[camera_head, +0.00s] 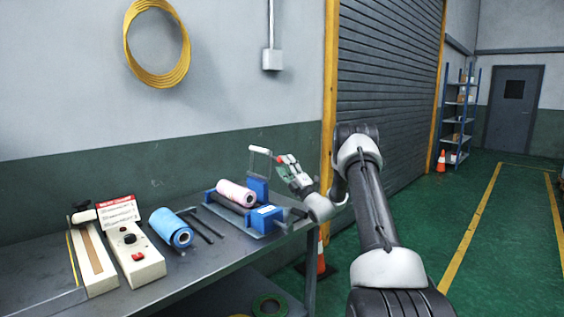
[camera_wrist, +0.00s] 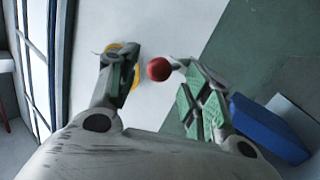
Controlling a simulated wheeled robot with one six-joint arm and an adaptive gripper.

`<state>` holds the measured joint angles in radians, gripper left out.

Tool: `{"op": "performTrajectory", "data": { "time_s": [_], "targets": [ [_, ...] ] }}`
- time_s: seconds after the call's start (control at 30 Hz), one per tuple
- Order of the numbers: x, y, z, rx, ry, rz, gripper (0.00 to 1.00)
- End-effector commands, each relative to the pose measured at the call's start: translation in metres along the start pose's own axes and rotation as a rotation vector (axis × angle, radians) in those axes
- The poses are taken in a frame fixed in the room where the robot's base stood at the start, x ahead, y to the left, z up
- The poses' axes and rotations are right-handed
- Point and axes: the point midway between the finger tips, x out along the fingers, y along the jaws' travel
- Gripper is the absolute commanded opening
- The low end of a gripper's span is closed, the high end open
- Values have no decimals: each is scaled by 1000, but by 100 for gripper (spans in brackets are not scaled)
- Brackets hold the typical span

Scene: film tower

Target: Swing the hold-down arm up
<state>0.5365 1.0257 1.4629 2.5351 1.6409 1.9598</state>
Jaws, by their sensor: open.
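The film stand (camera_head: 268,222) has a blue and grey base at the right end of the table. A pink film roll (camera_head: 236,193) lies across it. The hold-down arm (camera_head: 260,150), a thin frame with a pale roller across its top, stands up behind the pink roll, clear of it. A red knob (camera_head: 279,160) shows at its right, close to my gripper's fingertips (camera_head: 283,166). In the wrist view the red knob (camera_wrist: 159,69) sits between the spread fingers of my gripper (camera_wrist: 152,65), nearer the right one. The fingers are open, with no clear grip on it.
On the table (camera_head: 215,262) stand a blue film roll (camera_head: 171,227), dark rods (camera_head: 202,226), a control box (camera_head: 131,247) and a sealer (camera_head: 92,255). The wall is close behind. An orange cone (camera_head: 321,262) stands by the table's right end. The floor further right is clear.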

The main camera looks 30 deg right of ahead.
Motion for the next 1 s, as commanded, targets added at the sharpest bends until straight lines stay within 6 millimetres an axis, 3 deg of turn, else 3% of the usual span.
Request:
{"op": "performTrajectory", "data": {
  "time_s": [0.2, 0.4, 1.0],
  "targets": [
    [-50, 0, 1, 1, -4, -1, 49],
    [-74, 0, 1, 0, -2, 1, 49],
    [-78, 1, -1, -2, 3, 2, 49]
  ]
}}
